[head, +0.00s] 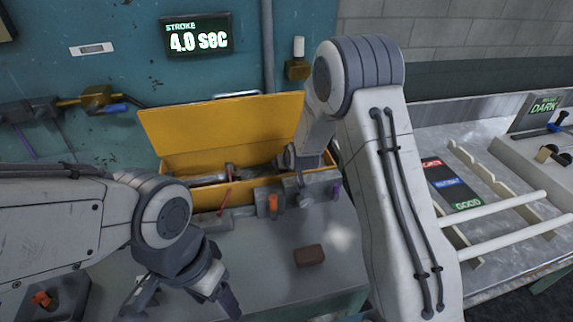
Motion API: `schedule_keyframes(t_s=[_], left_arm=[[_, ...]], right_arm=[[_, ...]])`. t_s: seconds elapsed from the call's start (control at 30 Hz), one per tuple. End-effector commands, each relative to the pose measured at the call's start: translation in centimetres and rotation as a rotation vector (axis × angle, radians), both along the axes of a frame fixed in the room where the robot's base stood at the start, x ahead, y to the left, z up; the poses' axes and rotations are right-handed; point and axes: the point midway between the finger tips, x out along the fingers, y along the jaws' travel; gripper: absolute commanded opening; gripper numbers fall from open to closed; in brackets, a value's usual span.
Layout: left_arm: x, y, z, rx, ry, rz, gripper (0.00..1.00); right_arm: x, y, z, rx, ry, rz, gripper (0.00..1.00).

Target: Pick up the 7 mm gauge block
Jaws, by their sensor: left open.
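My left gripper (182,304) is open, low over the grey bench at the bottom of the head view, its fingers spread. A small pale thing (148,287) shows beside its left finger, partly hidden; I cannot tell what it is. No block that I can clearly read as the 7 mm gauge block shows. My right gripper (288,160) is at the front right of the yellow toolbox, small and partly hidden by my own arm; its fingers are not clear.
The open yellow toolbox (215,128) stands at the back of the grey bench (275,277), with tools in and before it. A brown block (309,256) lies on the bench. An orange-knobbed box (50,301) is at lower left. White tubes (490,219) lie on the right.

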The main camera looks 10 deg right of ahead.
Motion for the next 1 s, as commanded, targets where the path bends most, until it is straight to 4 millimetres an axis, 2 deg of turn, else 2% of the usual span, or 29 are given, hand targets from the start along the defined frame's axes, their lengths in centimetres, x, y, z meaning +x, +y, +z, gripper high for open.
schedule_keyframes(t_s=[0.3,0.37,0.5,0.83,1.0], left_arm=[[0.0,0.0,0.1,0.0,0.0,0.0,0.67],[0.0,0.0,0.1,0.0,0.0,0.0,0.67],[0.0,0.0,0.1,0.0,0.0,0.0,0.67],[0.0,0.0,0.1,0.0,0.0,0.0,0.67],[0.0,0.0,-0.2,0.0,0.0,0.0,0.67]], right_arm=[[0.5,0.0,-0.5,0.0,0.0,0.0,0.73],[0.5,0.0,-0.5,0.0,0.0,0.0,0.53],[0.5,0.0,-0.5,0.0,0.0,0.0,0.0],[0.5,0.0,-0.3,0.0,-0.002,0.0,0.0],[0.6,0.0,0.7,0.001,-0.005,-0.001,0.0]])
